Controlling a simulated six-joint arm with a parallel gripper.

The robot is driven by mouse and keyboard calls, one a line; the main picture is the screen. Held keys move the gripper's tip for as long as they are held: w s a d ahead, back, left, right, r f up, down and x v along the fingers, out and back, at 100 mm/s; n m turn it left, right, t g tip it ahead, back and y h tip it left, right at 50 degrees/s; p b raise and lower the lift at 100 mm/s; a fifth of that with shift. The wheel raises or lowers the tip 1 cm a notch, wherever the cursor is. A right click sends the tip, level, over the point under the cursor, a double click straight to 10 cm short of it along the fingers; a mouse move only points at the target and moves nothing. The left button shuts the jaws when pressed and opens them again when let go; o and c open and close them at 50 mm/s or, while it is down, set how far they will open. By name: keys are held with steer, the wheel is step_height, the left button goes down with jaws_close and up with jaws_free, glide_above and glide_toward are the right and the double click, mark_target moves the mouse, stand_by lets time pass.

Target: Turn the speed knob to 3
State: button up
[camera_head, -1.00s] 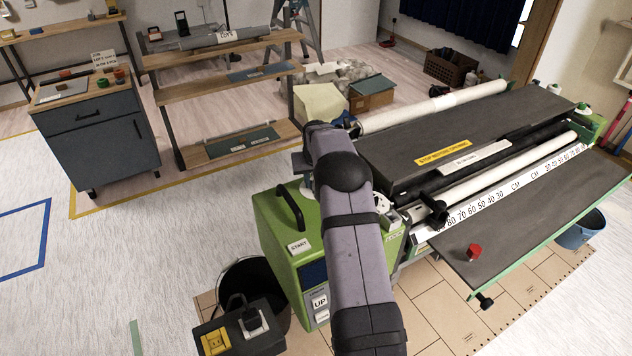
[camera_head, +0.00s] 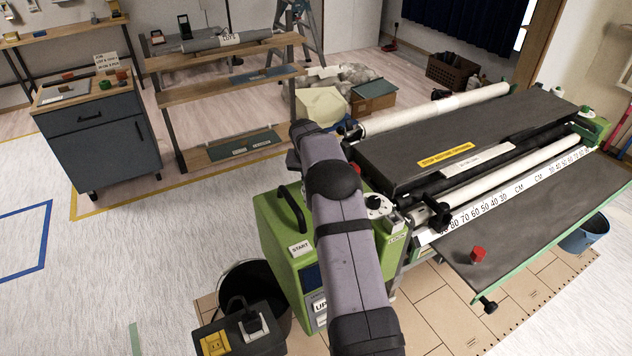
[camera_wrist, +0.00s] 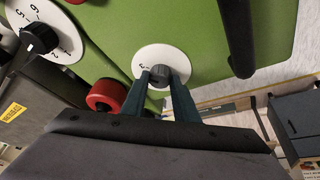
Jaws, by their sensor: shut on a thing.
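In the wrist view my gripper (camera_wrist: 161,84) has its two teal fingers closed on the sides of a small dark grey knob (camera_wrist: 160,72). The knob sits at the middle of a round white dial (camera_wrist: 151,57) on the green panel (camera_wrist: 160,22). One small mark shows on this dial near the left finger; I cannot read it surely. A second, larger white dial (camera_wrist: 66,36) with numbers and a black knob (camera_wrist: 40,38) is at the upper left. No label tells which knob is the speed knob. In the head view my arm hides the gripper.
A red ring-shaped control (camera_wrist: 106,95) lies just left of the fingers. A black handle (camera_wrist: 238,40) rises to their right; it also shows on the green machine box (camera_head: 291,208) in the head view. The pasting machine's dark top (camera_head: 440,135) is to the right.

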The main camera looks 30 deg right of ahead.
steer(key=o, duration=1.1)
steer(key=shift+c, duration=0.2)
steer(key=b+v, duration=0.2)
steer(key=v, duration=0.5)
steer(key=shift+r, duration=0.2)
